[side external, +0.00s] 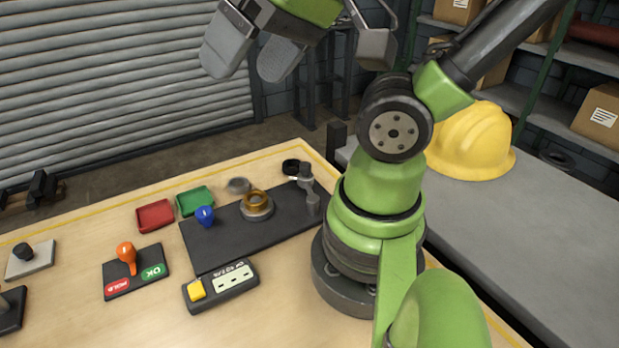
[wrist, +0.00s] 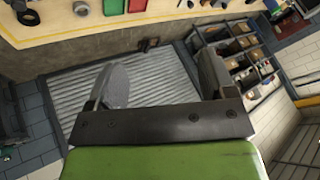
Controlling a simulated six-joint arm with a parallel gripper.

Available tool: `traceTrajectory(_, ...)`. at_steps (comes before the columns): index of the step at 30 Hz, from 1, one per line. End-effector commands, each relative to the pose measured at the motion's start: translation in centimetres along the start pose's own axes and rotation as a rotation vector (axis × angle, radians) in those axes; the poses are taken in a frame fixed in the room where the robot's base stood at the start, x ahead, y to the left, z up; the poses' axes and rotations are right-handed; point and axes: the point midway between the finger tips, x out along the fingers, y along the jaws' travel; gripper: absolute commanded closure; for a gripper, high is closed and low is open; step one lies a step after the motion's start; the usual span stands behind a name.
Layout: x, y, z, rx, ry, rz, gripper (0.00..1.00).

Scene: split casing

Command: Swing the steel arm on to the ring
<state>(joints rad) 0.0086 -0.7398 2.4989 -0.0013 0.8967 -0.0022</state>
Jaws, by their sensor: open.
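The steel arm (side external: 307,184) is a small grey upright part at the right end of a dark base plate (side external: 225,243) in the side external view. Its top end is small, and I cannot tell exactly which way it points. The ring (side external: 257,200) is brass coloured and sits on a round grey seat on the same plate, left of the steel arm; the two look apart. My gripper (side external: 254,60) is open and empty, high above the bench's far side and well away from both. Its fingers also show spread in the wrist view (wrist: 162,82).
A blue knob (side external: 205,216) stands on the plate. Red (side external: 155,215) and green (side external: 194,201) trays, a grey disc (side external: 238,185) and a black ring (side external: 291,166) lie behind. An orange-handled switch (side external: 126,256) and a yellow-button box (side external: 222,287) are in front.

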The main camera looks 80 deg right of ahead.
Motion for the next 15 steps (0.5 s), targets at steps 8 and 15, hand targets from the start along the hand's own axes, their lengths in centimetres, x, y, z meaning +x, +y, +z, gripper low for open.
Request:
traceTrajectory(8, 4.0, 6.2, -2.9, 0.137, -0.112, 0.254, 0.49)
traceTrajectory(15, 7.5, 16.1, -2.3, 0.306, -0.305, 0.443, 0.49)
